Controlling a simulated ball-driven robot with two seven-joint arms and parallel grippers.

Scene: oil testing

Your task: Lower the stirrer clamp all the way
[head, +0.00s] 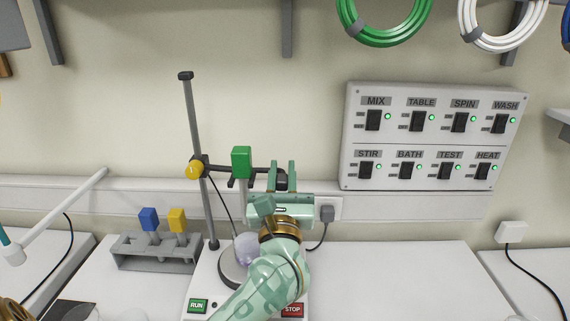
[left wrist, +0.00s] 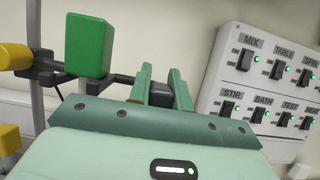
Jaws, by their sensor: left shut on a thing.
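The stirrer clamp (head: 262,171) is a dark horizontal arm on an upright grey pole (head: 190,120), well above the stirrer base. A yellow knob (head: 195,169) sits where it meets the pole. A green block (head: 241,162) stands on the arm, which also shows in the left wrist view (left wrist: 122,78). My left gripper (head: 283,170) is shut on the dark end block of the clamp (left wrist: 160,95), with one green finger on each side. My left forearm hides part of the stirrer base (head: 197,306) and the round vessel (head: 246,249). My right gripper is not in view.
A grey rack (head: 155,255) with a blue-topped tool (head: 149,218) and a yellow-topped tool (head: 177,219) stands left of the pole. A labelled switch panel (head: 430,138) is on the wall to the right. The bench (head: 400,275) right of the base is clear.

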